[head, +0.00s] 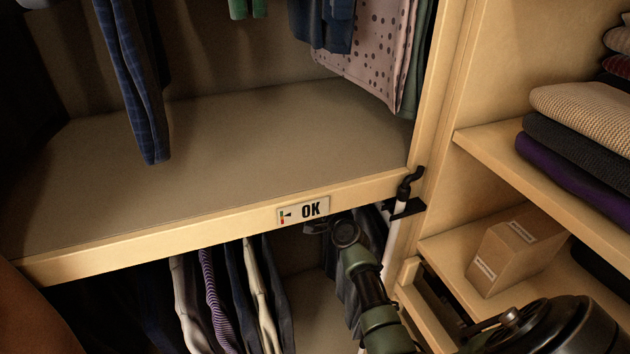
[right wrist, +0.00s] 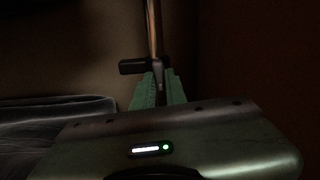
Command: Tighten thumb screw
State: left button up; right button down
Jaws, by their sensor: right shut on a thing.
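My right arm comes up from the lower right in the head view. Its wrist end sits under the front edge of the shelf, and the fingertips are not clear there. In the right wrist view my right gripper (right wrist: 159,90) has its two green fingers closed on a small grey part, which looks like the thumb screw (right wrist: 159,76). The fingers hide most of it. A black fitting (right wrist: 134,67) is just above the fingertips, with a metal rod (right wrist: 153,30) rising from it. My left gripper is out of view.
A white pole (head: 394,238) with a black hooked top (head: 410,178) stands by the upright panel. Clothes hang above and below the wooden shelf (head: 230,140), whose top is mostly bare. A cardboard box (head: 515,250) and folded knitwear (head: 578,110) occupy the right shelves.

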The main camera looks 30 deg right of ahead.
jog(key=m+p, duration=0.1)
jog(key=m, duration=0.7)
jog(key=m+p, duration=0.1)
jog(key=m, duration=0.8)
jog(key=shift+a+f, duration=0.15)
jog(key=shift+f, duration=0.05)
jog(key=shift+p, duration=0.3)
jog(key=c, duration=1.4)
grip_release()
jog(key=shift+c, duration=0.2)
jog(key=shift+a, duration=0.1)
